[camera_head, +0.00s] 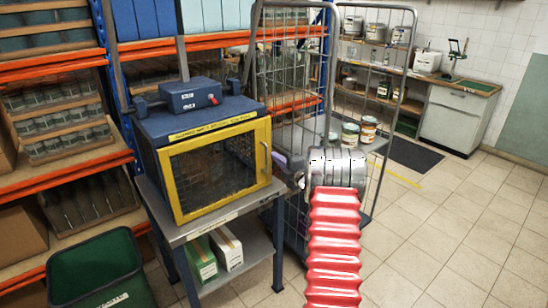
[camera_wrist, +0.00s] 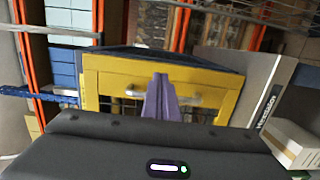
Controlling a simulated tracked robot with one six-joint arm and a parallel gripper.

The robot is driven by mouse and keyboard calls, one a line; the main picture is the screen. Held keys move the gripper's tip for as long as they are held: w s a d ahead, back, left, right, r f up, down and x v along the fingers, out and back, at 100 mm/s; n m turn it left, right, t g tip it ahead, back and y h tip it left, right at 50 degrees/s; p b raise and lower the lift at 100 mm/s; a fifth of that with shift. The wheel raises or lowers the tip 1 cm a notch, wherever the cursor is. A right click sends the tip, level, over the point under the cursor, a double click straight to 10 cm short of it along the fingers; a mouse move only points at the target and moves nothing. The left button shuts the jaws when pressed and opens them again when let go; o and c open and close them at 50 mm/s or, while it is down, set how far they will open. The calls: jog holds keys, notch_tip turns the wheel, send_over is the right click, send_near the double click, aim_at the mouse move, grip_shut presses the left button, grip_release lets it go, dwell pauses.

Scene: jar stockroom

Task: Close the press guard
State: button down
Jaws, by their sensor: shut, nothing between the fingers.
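The press is a blue box on a metal stand, with a yellow-framed mesh guard (camera_head: 213,132) on its front. The guard looks flush with the box in the head view; I cannot tell whether a small gap is left. Its upright pale handle (camera_head: 265,160) is on the frame's right side. In the wrist view the yellow guard (camera_wrist: 225,80) lies ahead, and the handle (camera_wrist: 188,98) runs sideways behind my fingers. My gripper (camera_wrist: 160,80) has its purple fingers together and empty, overlapping the handle's middle; contact cannot be told. In the head view its fingertips (camera_head: 280,157) show just right of the handle.
A wire cage trolley (camera_head: 290,60) with cans stands close behind my arm. A green bin (camera_head: 98,268) is at the lower left. Cartons (camera_head: 228,248) sit on the stand's lower shelf (camera_head: 250,265). Tiled floor (camera_head: 460,240) is free at the right.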

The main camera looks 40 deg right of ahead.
jog(key=s, duration=1)
jog(key=shift+s, duration=0.4)
jog(key=shift+f, duration=0.15)
